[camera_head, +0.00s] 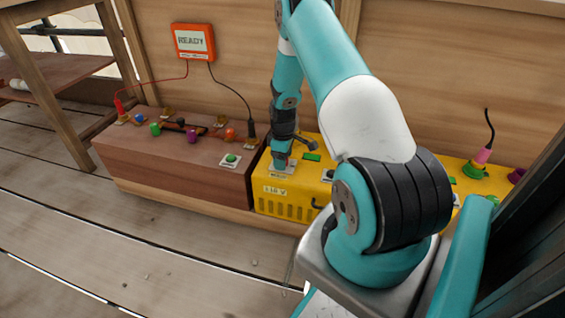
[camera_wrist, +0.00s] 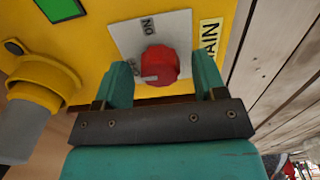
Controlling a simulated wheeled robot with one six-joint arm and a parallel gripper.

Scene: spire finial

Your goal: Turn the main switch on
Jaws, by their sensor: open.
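The main switch is a red knob (camera_wrist: 160,65) on a grey plate (camera_wrist: 128,32) marked "ON", with a "MAIN" label (camera_wrist: 210,52) beside it in the wrist view. It sits on the yellow box (camera_head: 270,191). My gripper (camera_wrist: 165,82) is open, with one finger on each side of the knob. I cannot tell whether the fingers touch it. In the head view my gripper (camera_head: 280,160) is over the left end of the yellow box and hides the knob.
A brown wooden box (camera_head: 170,175) with coloured knobs and a green button (camera_head: 231,158) stands left of the yellow box. An orange "READY" display (camera_head: 194,42) hangs on the wall behind, with wires running down. In the wrist view a yellow connector (camera_wrist: 45,80) is close on the left.

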